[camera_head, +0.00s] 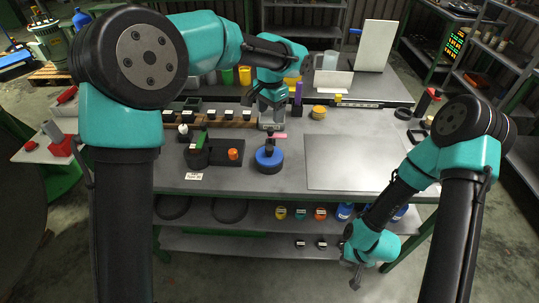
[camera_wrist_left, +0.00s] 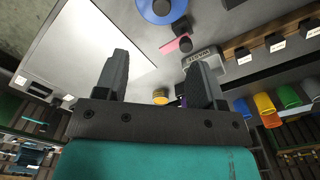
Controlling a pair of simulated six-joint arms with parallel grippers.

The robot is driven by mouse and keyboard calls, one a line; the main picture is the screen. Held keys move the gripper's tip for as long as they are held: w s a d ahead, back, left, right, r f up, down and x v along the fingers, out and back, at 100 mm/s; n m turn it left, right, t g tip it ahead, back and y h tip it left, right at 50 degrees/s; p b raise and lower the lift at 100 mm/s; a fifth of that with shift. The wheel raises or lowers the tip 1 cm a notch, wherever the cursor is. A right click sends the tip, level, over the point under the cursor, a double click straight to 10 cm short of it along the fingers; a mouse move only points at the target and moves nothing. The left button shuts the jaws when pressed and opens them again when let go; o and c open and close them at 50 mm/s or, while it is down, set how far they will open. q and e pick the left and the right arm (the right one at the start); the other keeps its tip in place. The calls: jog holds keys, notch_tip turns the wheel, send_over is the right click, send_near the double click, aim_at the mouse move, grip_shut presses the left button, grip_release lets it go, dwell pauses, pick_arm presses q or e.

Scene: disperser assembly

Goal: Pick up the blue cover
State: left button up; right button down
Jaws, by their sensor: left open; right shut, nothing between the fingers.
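The blue cover (camera_head: 269,160) is a round blue disc with a dark centre piece, lying near the table's front edge, left of the grey plate. Part of it also shows at the top of the left wrist view (camera_wrist_left: 155,10). My left gripper (camera_head: 271,108) is open and empty, above the table behind the blue cover and apart from it. Its two fingers spread in the left wrist view (camera_wrist_left: 160,78). My right gripper (camera_head: 356,281) is shut and empty, hanging low in front of the table, well away from the cover.
A pink-ended black part (camera_head: 274,137) is at the cover's back edge. A labelled grey block (camera_wrist_left: 205,60) sits near my left finger. A black tray (camera_head: 213,158) with green and orange parts lies left of the cover. The grey plate (camera_head: 350,163) on the right is bare.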

aim_at(269, 148)
pick_arm(q)
notch_tip(269, 148, down, 12)
jog(key=shift+r, duration=0.15)
dwell(0.3)
jog(key=shift+a+f, duration=0.15)
jog(key=shift+f, duration=2.45)
jog(key=shift+c, duration=0.4)
grip_shut()
jog(key=shift+r, duration=0.1)
